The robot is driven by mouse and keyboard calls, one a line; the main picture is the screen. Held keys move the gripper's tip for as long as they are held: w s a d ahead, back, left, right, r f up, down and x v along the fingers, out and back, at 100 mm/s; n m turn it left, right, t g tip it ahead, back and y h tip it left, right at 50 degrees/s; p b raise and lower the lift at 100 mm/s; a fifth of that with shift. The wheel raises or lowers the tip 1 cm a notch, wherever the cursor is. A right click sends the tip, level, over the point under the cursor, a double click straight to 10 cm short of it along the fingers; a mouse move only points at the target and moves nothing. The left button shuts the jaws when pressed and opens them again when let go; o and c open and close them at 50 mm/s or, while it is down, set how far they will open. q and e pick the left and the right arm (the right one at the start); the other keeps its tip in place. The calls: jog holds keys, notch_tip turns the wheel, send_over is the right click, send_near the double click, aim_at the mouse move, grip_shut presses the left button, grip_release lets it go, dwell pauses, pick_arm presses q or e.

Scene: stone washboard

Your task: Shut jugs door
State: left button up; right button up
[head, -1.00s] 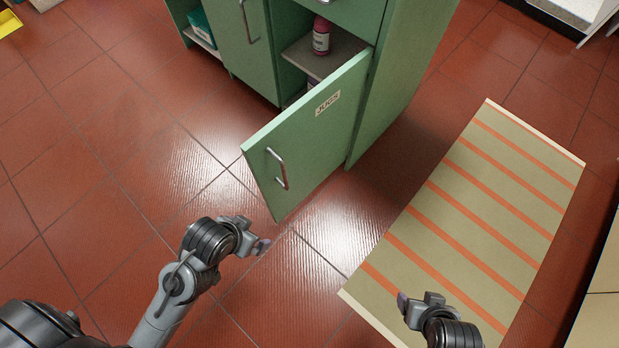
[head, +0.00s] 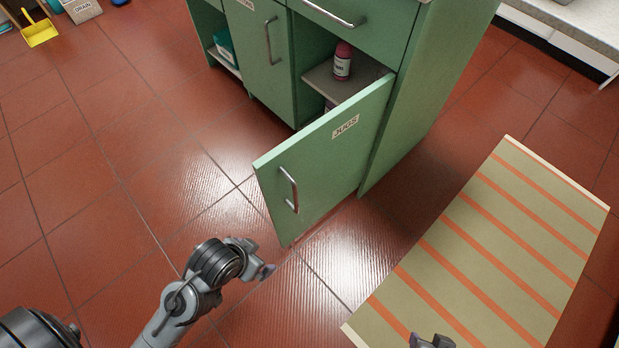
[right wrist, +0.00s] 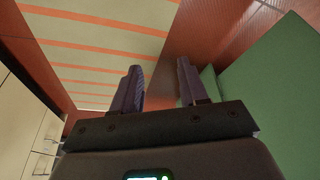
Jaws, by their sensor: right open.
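The green jugs door (head: 325,165) stands ajar on the green cabinet, swung out towards me, with a JUGS label near its top edge. Its metal handle (head: 289,189) is near the free left edge. My left gripper (head: 262,268) is in front of and below the door's lower free corner, apart from the handle; its jaw gap is not clear. My right gripper (head: 432,342) is at the bottom edge of the head view, over the striped mat. In the right wrist view its fingers (right wrist: 158,85) are apart and empty, with a green panel on the right.
A bottle (head: 342,62) stands on the shelf (head: 350,84) behind the door. The striped mat (head: 490,245) lies at right on the red tile floor. A yellow dustpan (head: 40,33) is at far left. The floor left of the door is clear.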

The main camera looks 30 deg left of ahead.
jog(key=w+m, duration=0.1)
jog(key=w+t, duration=0.1)
jog(key=w+a+m+t, duration=0.1)
jog(key=shift+r+m+y, duration=0.3)
jog(key=shift+r, duration=0.1)
jog(key=c, duration=0.5)
jog(key=w+a+m+t+y, duration=0.1)
jog(key=w+a, duration=0.1)
jog(key=w+a+m+t, duration=0.1)
jog(key=w+a+m, duration=0.1)
jog(key=shift+a+f+t+y, duration=0.2)
jog(key=shift+a+t+y, duration=0.1)
jog(key=shift+y, duration=0.1)
grip_shut()
jog(key=g+y+p, duration=0.1)
jog(key=y+p, duration=1.3)
jog(key=p, duration=0.7)
send_near(281, 159)
jog(key=b+x, duration=0.5)
jog(key=b, duration=0.1)
jog(key=shift+w+a, duration=0.1)
jog(key=shift+a, duration=0.1)
jog(key=shift+b+x, duration=0.4)
jog(key=shift+x, duration=0.35)
